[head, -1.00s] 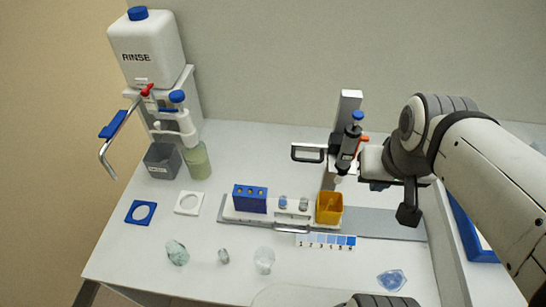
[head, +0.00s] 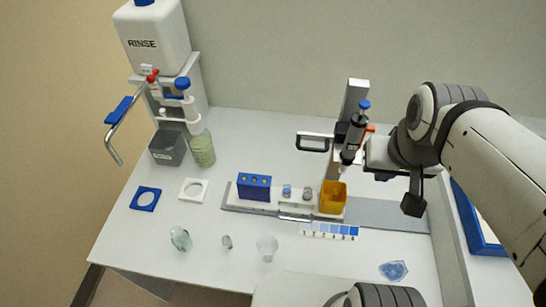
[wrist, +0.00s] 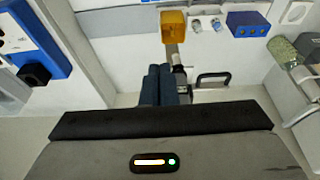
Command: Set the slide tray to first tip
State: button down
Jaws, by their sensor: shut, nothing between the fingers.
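The slide tray (head: 295,209) is a white carriage with a front handle (head: 295,218), at the left part of a grey rail (head: 390,213). It carries a blue rack (head: 254,187), two small vials (head: 297,193) and an orange cup (head: 333,198). A dark pipette (head: 354,134) with a blue top hangs on an upright stand, its tip close above the orange cup. My gripper (head: 382,177) is right of the pipette, apart from the tray and mostly hidden by my wrist. In the wrist view its dark blue fingers (wrist: 160,84) are together and empty.
A black handle (head: 312,142) sticks out left of the stand. A numbered strip (head: 330,231) lies in front of the rail. A RINSE bottle (head: 155,45), grey bin (head: 167,149) and green bottle (head: 202,150) stand at left. A blue-edged box (head: 478,225) is at right.

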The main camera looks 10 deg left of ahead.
aim_at(247, 193)
jog(key=k, duration=0.55)
jog(key=z, duration=1.7)
jog(key=k, duration=1.4)
jog(key=u, duration=1.55)
jog(key=i, duration=1)
jog(key=u, duration=0.1)
